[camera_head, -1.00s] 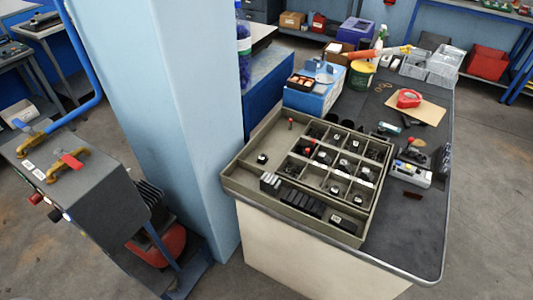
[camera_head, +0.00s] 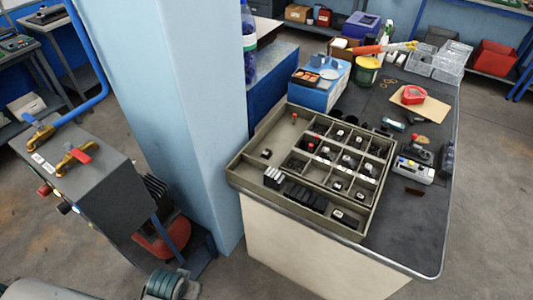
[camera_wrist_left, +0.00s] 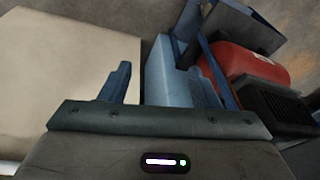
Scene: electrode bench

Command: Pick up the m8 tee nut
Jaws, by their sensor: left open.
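A divided grey-green tray (camera_head: 241,181) sits on the near end of the bench, with small dark and metallic parts in its compartments. I cannot tell which part is the M8 tee nut; they are too small. My left gripper (camera_wrist_left: 158,88) shows in the left wrist view with its two fingers apart and nothing between them. It is away from the tray, with the pale bench side and the floor-level equipment beyond it. Part of my arm shows at the bottom left of the head view. My right gripper is not in view.
A blue pillar (camera_head: 195,120) stands left of the bench.

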